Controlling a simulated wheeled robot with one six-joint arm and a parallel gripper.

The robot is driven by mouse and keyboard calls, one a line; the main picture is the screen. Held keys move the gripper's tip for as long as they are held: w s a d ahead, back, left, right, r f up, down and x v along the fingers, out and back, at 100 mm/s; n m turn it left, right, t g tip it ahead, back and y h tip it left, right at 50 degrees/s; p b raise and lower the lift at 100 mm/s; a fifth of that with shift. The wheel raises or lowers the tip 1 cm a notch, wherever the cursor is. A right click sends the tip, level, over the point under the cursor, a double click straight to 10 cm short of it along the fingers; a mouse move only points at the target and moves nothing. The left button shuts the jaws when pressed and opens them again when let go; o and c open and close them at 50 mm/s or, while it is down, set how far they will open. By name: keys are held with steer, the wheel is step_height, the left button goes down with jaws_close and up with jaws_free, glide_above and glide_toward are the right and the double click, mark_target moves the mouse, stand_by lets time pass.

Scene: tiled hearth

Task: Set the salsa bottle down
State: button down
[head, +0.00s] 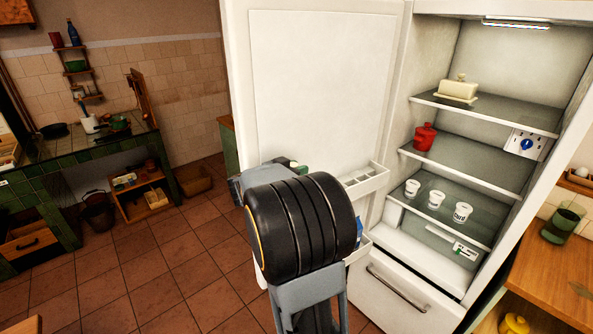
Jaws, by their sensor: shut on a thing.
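I cannot make out a salsa bottle for certain in the head view. A small thing with a pale and green top (298,167) shows just above my black arm link, in front of the open fridge door (320,90). Most of it is hidden, so I cannot tell whether it is held or stands in the door. My own arm fills the lower middle of the view and hides my gripper, its fingers and anything between them. The open fridge (480,140) is at the right, with lit glass shelves.
The fridge holds a butter dish (457,89), a red pot (425,136) and several white cups (436,199). A door bin (366,180) is partly behind my arm. A wooden counter (550,275) is at the right, a green-tiled counter (80,148) at the left. The left floor is mostly clear.

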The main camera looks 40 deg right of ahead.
steer(key=shift+f, duration=0.15)
steer(key=c, duration=0.8)
jaws_free()
steer(key=shift+r, duration=0.2)
steer(key=a, duration=0.4)
steer(key=a+r+b, duration=0.1)
steer(key=a, duration=0.7)
steer(key=shift+s+r+b, duration=0.1)
steer(key=shift+r+b, duration=0.25)
steer(key=shift+r, duration=0.05)
